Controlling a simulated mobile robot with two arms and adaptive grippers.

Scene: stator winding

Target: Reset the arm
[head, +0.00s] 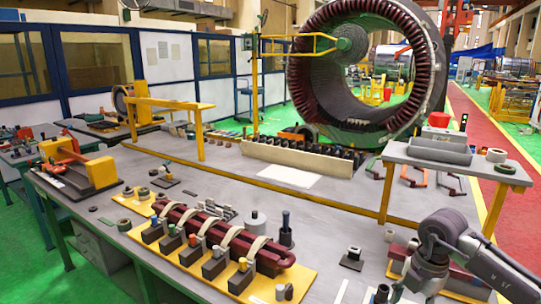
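My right arm (440,250) comes in from the lower right corner, grey and bent at a rounded joint. It reaches down past the bottom edge over the right end of the workbench, so its gripper cannot be made out. My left arm and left gripper are not in view. A dark red coil (215,236) with pale bands lies across several dark blocks on a yellow board (156,250) at the front of the bench. No gripper is seen touching it.
The grey workbench (330,215) carries small tools and parts. A raised grey shelf (455,172) stands at the right, near my arm. A yellow fixture (98,172) stands at the left, a yellow frame (165,103) behind. A large stator ring (432,75) stands beyond.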

